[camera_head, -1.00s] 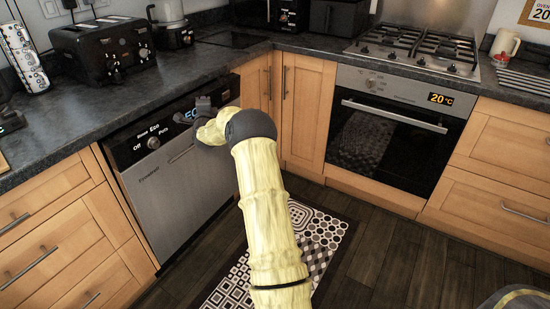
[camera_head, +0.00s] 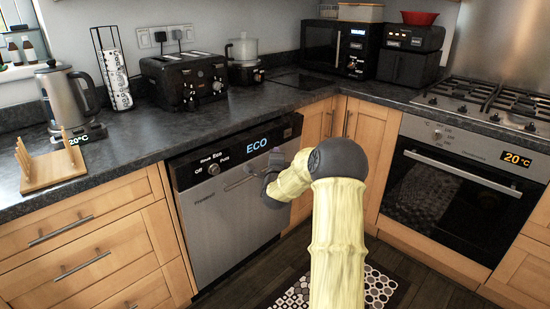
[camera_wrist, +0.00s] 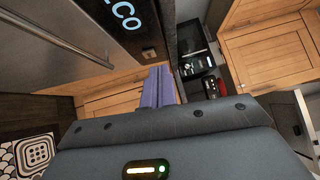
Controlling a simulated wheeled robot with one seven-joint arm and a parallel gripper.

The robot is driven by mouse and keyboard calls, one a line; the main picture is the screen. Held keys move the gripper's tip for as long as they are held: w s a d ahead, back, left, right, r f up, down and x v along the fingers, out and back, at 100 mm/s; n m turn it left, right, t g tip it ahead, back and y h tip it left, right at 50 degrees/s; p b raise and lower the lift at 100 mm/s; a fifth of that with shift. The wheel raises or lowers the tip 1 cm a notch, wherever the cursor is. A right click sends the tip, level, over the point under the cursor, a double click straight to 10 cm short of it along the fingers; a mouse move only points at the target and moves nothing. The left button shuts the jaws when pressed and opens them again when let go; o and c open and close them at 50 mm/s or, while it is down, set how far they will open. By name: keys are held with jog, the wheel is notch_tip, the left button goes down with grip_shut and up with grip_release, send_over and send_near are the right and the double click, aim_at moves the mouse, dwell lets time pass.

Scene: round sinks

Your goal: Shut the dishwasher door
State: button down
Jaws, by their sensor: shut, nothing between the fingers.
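The dishwasher door (camera_head: 222,225) is a silver-grey panel with a black control strip, an ECO display (camera_head: 257,145) and a bar handle (camera_head: 238,184). It stands upright and looks about in line with the cabinet fronts; I cannot tell whether a small gap is left. My gripper (camera_head: 270,168) is in front of its upper right part, near the handle's right end. Whether it touches is unclear. In the wrist view the fingers (camera_wrist: 158,86) are together and empty, with the door (camera_wrist: 55,45) and its handle (camera_wrist: 75,38) at the upper left.
Drawers (camera_head: 90,250) stand left of the dishwasher, and a cupboard (camera_head: 316,125) and an oven (camera_head: 450,195) to the right. The worktop (camera_head: 150,130) above holds a toaster (camera_head: 187,80), a kettle (camera_head: 68,95) and a wooden rack (camera_head: 50,165). A patterned mat (camera_head: 375,288) lies on the floor.

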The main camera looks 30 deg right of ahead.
jog(key=shift+s+a+f, duration=0.1)
jog(key=shift+s+a, duration=0.5)
jog(key=shift+a, duration=0.15)
jog(key=shift+s, duration=0.1)
jog(key=s+a+f+n+g+y, duration=0.2)
jog(key=s+a+n+y, duration=0.15)
jog(key=a+n, duration=0.5)
jog(key=s+a+f+n+g+y, duration=0.25)
jog(key=a+n+y, duration=0.25)
jog(key=a, duration=0.6)
jog(key=s+a+f+n+g, duration=0.1)
jog(key=s+a+n+g, duration=0.2)
jog(key=s, duration=0.6)
jog(key=s+a+f+n+g+y, duration=0.1)
jog(key=s+a+f+n+g, duration=0.1)
jog(key=s, duration=0.7)
jog(key=s+a+f+n+g, duration=0.2)
jog(key=s+a+n+g, duration=0.2)
jog(key=s, duration=0.5)
jog(key=n, duration=0.2)
jog(key=shift+n, duration=0.35)
jog(key=shift+a+y, duration=0.15)
jog(key=shift+y, duration=0.1)
